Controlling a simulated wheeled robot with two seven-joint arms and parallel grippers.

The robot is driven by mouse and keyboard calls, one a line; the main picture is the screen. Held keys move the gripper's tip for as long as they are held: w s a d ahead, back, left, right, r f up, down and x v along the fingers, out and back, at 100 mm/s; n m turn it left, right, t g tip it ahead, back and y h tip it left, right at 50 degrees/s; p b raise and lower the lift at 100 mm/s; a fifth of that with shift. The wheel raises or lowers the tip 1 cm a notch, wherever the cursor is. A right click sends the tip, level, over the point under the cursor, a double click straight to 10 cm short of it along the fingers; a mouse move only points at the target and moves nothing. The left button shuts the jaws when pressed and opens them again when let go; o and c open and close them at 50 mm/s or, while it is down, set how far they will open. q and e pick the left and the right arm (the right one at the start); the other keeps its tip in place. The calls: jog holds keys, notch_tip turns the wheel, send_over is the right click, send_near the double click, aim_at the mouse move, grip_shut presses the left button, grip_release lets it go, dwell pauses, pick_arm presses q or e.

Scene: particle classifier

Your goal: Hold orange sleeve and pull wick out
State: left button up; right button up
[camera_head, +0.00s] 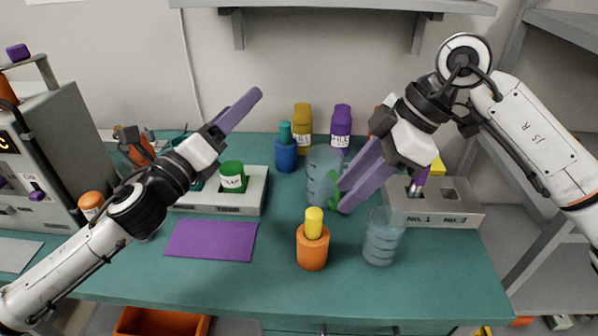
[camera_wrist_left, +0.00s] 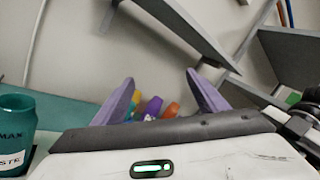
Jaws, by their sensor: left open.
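The orange sleeve (camera_head: 312,252) stands upright on the teal table, front of centre. The yellow wick (camera_head: 314,222) sticks up out of its top. My left gripper (camera_head: 243,108) is raised over the back left of the table, away from the sleeve. In the left wrist view my left gripper (camera_wrist_left: 164,92) has its fingers apart with nothing between them. My right gripper (camera_head: 352,192) points down and left, above and right of the sleeve and apart from it. Its fingers overlap in view, so its opening is unclear. A green piece (camera_head: 333,188) shows by its fingertips; I cannot tell whether they touch.
Clear beakers stand behind the sleeve (camera_head: 318,170) and to its right (camera_head: 383,240). A grey two-slot block (camera_head: 455,203) is at right. Bottles line the back. The front edge is clear.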

pick_arm(q)
jog(key=s+d+f+m+g+h, duration=0.2)
jog(key=s+d+f+m, duration=0.2)
jog(key=s+d+f, duration=0.45)
jog(key=m+g+y, duration=0.2)
jog(key=m+y, duration=0.1)
send_over(306, 252)
jog(key=s, duration=0.2)
jog(key=f, duration=0.6)
jog(key=shift+w+a+f, duration=0.15)
jog(key=shift+w+a, duration=0.05)
jog(key=shift+a, duration=0.2)
jog(key=shift+g+y, duration=0.8)
jog(key=shift+y, duration=0.1)
jog(key=f, duration=0.2)
jog(key=s+f, duration=0.1)
jog(key=f, duration=0.1)
jog(key=shift+a+f, duration=0.1)
jog(key=shift+f, duration=0.2)
jog(key=shift+f+m, duration=0.2)
jog(key=shift+m, duration=0.1)
jog(key=x, duration=1)
jog(key=shift+s, duration=0.1)
grip_shut()
